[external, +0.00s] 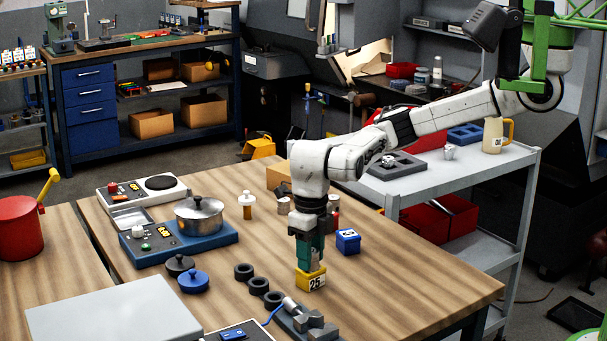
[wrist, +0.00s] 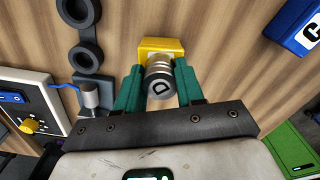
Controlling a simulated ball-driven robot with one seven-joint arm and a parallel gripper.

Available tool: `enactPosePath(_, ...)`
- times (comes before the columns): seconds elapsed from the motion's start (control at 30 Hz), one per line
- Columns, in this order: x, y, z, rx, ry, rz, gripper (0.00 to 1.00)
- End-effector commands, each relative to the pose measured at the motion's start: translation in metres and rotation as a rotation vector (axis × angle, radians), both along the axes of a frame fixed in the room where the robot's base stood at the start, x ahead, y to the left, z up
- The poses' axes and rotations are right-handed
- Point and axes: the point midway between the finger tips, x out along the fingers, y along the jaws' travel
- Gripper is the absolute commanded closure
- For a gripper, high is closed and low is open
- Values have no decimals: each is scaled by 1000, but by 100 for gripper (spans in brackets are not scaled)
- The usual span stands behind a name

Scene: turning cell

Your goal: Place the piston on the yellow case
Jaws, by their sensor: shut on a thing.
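The yellow case (external: 311,281), marked 25, stands on the wooden table in the external view; it also shows in the wrist view (wrist: 162,47). The piston (wrist: 158,84) is a silver cylinder with a D on its end face, between my green fingers in the wrist view. My gripper (external: 311,260) points down over the yellow case and is shut on the piston. The piston's lower end is at the top of the case; I cannot tell whether it touches. The fingers largely hide the piston in the external view.
A blue box (external: 347,241) stands just right of my gripper. Black rings (external: 258,286) and a grey fixture (external: 308,319) lie to the left and in front. A pot (external: 199,215) sits on a blue hotplate further left. The table's right front is clear.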

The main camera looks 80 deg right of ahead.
Motion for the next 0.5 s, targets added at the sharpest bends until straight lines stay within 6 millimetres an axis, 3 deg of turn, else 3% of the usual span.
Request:
enactPosePath(0.1,0,0,-3,0,1,0,95)
enactPosePath(0.13,0,0,-3,0,1,0,62)
enactPosePath(0.4,0,0,-2,0,0,0,37)
enactPosePath(0.5,0,0,-2,0,0,0,37)
